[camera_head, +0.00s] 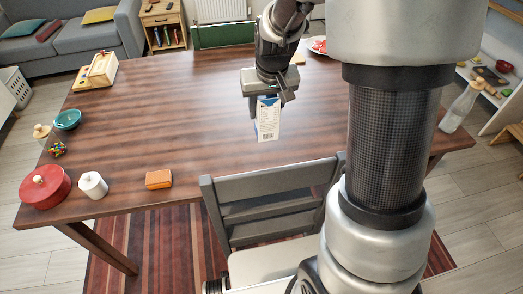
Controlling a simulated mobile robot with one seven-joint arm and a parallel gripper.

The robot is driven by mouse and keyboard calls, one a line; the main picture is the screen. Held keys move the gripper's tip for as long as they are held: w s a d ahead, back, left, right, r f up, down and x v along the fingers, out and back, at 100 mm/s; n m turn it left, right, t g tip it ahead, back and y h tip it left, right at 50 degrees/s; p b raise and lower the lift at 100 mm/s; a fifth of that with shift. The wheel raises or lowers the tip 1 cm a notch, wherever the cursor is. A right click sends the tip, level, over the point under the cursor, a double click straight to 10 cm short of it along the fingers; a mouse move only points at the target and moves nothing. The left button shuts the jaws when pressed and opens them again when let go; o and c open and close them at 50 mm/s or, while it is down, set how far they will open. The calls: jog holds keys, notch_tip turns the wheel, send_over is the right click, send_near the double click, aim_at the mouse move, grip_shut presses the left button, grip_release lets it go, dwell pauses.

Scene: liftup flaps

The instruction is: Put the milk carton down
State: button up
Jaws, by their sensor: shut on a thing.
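The milk carton (268,122) is a small white and blue box with printed marks on its side. It hangs upright under my gripper (266,97), which is shut on its upper part. The carton is in front of the middle of the dark brown wooden table (190,110). I cannot tell whether its bottom touches the table. My gripper hides the top of the carton.
A grey chair (275,185) stands at the near edge. A red pot (45,186), a white jar (93,184), an orange block (159,179) and a teal bowl (67,119) sit at the left. A glass bottle (460,106) stands at the right. The table's middle is clear.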

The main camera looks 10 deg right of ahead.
notch_tip(320, 180, down, 10)
jog(key=shift+w+b, duration=0.1)
jog(key=shift+b, duration=1)
jog(key=shift+f, duration=0.25)
jog(key=o, duration=1.7)
jog(key=shift+c, duration=0.2)
jog(key=shift+r, duration=0.1)
